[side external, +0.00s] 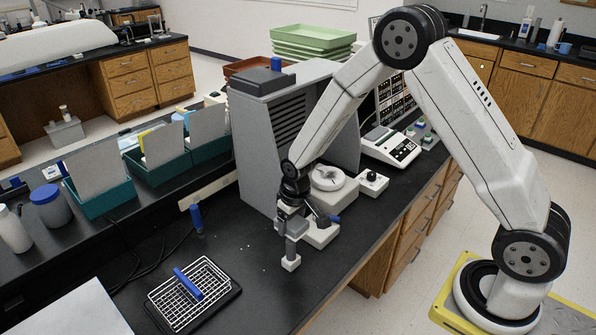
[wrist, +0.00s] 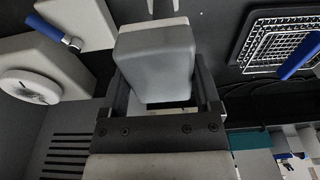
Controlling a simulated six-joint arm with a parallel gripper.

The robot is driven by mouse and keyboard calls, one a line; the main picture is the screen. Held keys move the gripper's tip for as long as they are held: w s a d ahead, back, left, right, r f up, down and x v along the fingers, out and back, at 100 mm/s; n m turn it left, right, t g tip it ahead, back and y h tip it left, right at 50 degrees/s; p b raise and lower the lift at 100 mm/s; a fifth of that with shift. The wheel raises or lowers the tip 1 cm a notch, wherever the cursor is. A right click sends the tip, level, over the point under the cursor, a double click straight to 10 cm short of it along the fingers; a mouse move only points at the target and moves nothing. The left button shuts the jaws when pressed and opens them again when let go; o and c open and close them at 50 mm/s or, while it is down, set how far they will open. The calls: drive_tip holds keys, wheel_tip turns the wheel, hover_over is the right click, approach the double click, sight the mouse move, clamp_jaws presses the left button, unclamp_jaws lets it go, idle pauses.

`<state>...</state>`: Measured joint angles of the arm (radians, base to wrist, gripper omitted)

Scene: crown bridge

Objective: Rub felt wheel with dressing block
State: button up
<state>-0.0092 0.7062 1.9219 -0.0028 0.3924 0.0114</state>
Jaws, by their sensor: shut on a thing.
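The dressing block (side external: 291,262) is pale grey and hangs below my gripper (side external: 291,222) in the side view, above the black bench top. In the wrist view, my gripper (wrist: 163,88) has a dark finger on each side of the pale grey block (wrist: 155,58) and is shut on it. The felt wheel (side external: 328,177) is a flat white disc on a pale machine, behind and right of my gripper. It also shows at the left edge of the wrist view (wrist: 28,90), partly cut off. The block is apart from the wheel.
A grey louvred hood (side external: 280,130) stands close behind my gripper. A blue-handled lever (side external: 334,218) sits just right of it. A wire basket (side external: 190,285) with a blue-handled tool stands front left.

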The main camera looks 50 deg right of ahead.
drive_tip(key=o, duration=0.6)
drive_tip(key=shift+c, duration=0.2)
drive_tip(key=c, duration=0.3)
wheel_tip(320, 180, up, 16)
drive_tip(key=shift+c, duration=0.2)
drive_tip(key=w+d, duration=0.9)
drive_tip(key=d, duration=2.3)
wheel_tip(320, 180, down, 11)
drive_tip(key=shift+w, duration=0.45)
